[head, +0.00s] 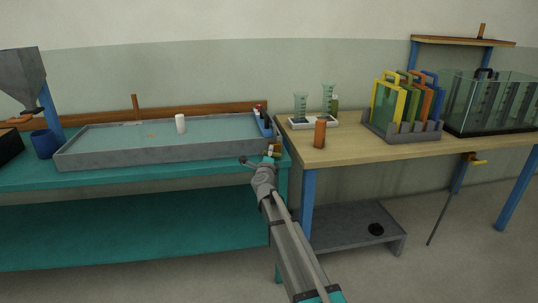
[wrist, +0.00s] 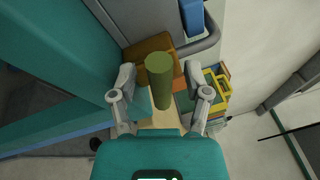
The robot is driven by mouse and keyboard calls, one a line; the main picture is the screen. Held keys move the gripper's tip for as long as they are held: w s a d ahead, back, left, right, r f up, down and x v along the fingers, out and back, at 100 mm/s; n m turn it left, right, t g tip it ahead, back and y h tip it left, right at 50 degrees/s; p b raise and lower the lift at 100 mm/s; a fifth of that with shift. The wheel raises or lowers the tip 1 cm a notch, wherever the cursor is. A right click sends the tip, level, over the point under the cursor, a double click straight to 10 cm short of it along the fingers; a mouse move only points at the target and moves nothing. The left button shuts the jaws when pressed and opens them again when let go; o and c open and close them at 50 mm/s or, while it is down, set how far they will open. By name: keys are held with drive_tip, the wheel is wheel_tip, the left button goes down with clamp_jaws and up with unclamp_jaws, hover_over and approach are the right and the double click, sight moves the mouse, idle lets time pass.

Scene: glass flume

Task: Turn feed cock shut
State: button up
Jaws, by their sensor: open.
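A brown block-like fitting (head: 275,150) sits at the right end of the grey flume tray. In the wrist view, an olive-green cylindrical handle (wrist: 160,82) stands out in front of a brown body (wrist: 150,48); this looks like the feed cock. My gripper (head: 256,160) is beside this end of the tray. The wrist view shows my gripper (wrist: 160,74) open, one finger on either side of the handle with gaps visible on both sides. How deep the handle lies between the fingers is unclear. The lower end of the handle's mounting is hidden.
The shallow grey tray (head: 110,155) on the teal bench holds a white cylinder (head: 180,124). A blue item (head: 264,124) is at its right corner. An orange cylinder (head: 320,133) stands on the wooden table (head: 355,152).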

clamp_jaws()
idle(0.3)
drive_tip(key=shift+f, duration=0.15)
drive_tip(key=shift+f+n+b, duration=0.25)
drive_tip(key=shift+n+b, duration=0.45)
drive_tip(key=shift+n, duration=0.1)
drive_tip(key=shift+f+n+t+y+b, duration=0.1)
drive_tip(key=shift+n+t+y+b, duration=0.45)
drive_tip(key=shift+n, duration=0.45)
unclamp_jaws()
